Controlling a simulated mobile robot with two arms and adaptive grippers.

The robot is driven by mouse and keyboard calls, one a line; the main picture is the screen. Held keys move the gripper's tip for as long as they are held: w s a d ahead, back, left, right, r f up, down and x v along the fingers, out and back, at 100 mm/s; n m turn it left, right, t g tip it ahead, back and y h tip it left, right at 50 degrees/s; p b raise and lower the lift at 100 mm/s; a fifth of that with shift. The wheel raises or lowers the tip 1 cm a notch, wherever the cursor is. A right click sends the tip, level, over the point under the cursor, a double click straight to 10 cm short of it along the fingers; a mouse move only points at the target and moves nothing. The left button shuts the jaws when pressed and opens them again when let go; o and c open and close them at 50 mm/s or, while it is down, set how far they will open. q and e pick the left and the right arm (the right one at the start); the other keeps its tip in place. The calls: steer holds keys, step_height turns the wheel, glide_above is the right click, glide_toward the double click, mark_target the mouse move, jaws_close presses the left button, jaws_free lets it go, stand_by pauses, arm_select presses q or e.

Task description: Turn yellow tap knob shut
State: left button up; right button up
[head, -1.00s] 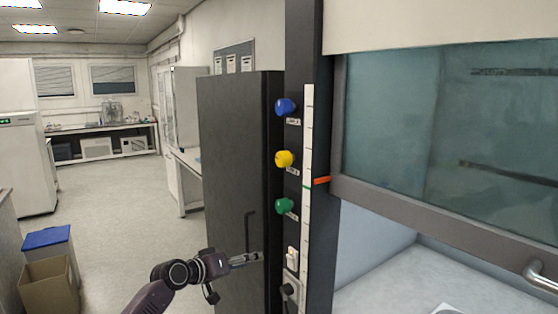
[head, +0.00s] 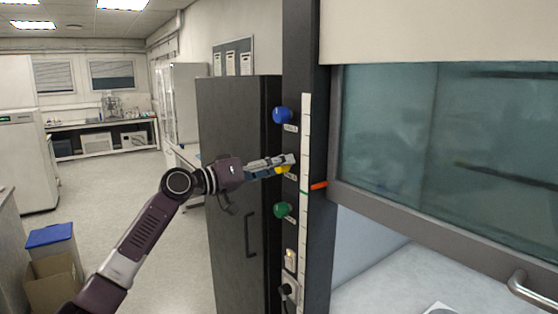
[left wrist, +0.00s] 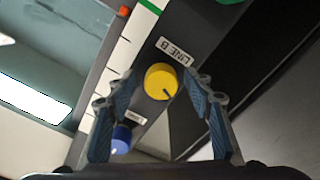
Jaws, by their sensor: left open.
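The yellow tap knob (left wrist: 161,80) sits on the dark post beside the fume hood, near a label reading LINE B (left wrist: 175,50). In the head view the yellow knob (head: 282,170) is mostly hidden by my left gripper (head: 284,162). In the left wrist view my left gripper (left wrist: 163,86) is open, with one finger on each side of the yellow knob. Gaps show between the fingers and the knob. A dark mark shows on the knob's face. My right gripper is not in view.
The blue knob (head: 283,115) is above the yellow one and the green knob (head: 283,210) is below it. A socket with a plug (head: 289,289) is lower on the post. A dark cabinet (head: 235,240) with a handle stands left of the post. The hood sash (head: 420,150) is at right.

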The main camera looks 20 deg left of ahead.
arm_select(q)
steer(key=shift+w+f, duration=0.1)
steer(key=shift+w, duration=0.2)
steer(key=shift+d, duration=0.1)
steer(key=c, duration=1.2)
steer(key=shift+o, duration=0.2)
steer(key=shift+f+m+b, duration=0.15)
steer(key=shift+m+b, duration=0.35)
steer(key=shift+b, duration=0.45)
steer(key=m+b, duration=0.3)
steer(key=shift+b, duration=0.35)
steer(key=m+b, duration=0.2)
steer(key=m, duration=0.2)
steer(key=shift+m+b, duration=1.3)
steer(key=shift+m, duration=1.7)
